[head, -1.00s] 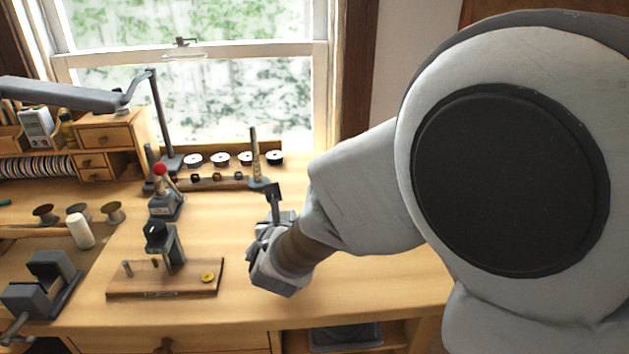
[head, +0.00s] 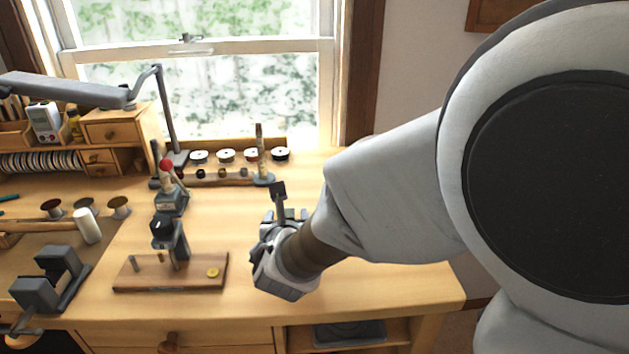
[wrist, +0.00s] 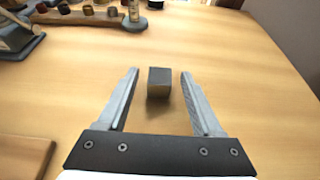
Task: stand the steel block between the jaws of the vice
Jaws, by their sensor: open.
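The steel block (wrist: 159,82), a small grey block with a tan lower front face, is on the wooden tabletop in the wrist view. My gripper (wrist: 160,73) is open, with one finger on each side of the block and a clear gap on both sides. Whether the fingers are level with the block or above it is hard to tell. In the head view my gripper (head: 290,216) is over the right part of the bench, and I cannot make out the block there. The grey vice (head: 30,294) is at the lower left, its jaws apart and the gap empty.
A wooden board (head: 172,284) with a dark upright fixture and a yellow disc lies between the vice and my gripper. A red-knobbed tool (head: 170,195) stands behind it. Spools (head: 226,156) line the back. The bench around the block is clear.

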